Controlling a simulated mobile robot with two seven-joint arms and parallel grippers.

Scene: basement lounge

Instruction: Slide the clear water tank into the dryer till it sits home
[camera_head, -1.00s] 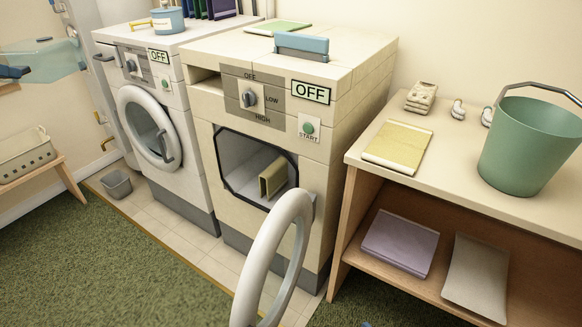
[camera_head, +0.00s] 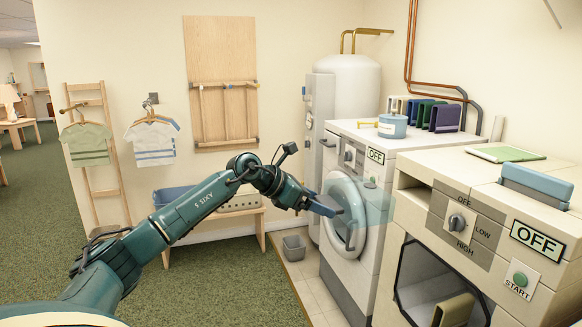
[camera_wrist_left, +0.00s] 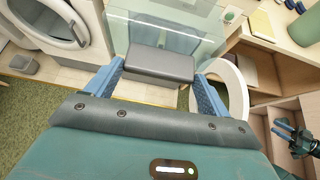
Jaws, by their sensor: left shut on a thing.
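My left gripper (camera_head: 318,205) is shut on the clear water tank (camera_head: 378,205), a see-through box held in the air in front of the washer. In the left wrist view, the blue fingers of the left gripper (camera_wrist_left: 162,80) lie on both sides of the tank's grey handle (camera_wrist_left: 160,62); the clear body of the tank (camera_wrist_left: 165,30) extends beyond it. The cream dryer (camera_head: 480,215) stands at the right with an open slot (camera_head: 411,187) at its upper left. The tank is apart from this slot. My right gripper (camera_wrist_left: 290,135) shows at the wrist view's right edge; its jaw opening is unclear.
The white washer (camera_head: 340,255) stands left of the dryer. In the wrist view, the dryer's round door (camera_wrist_left: 235,92) hangs open. A grey bin (camera_head: 294,247) stands on the floor.

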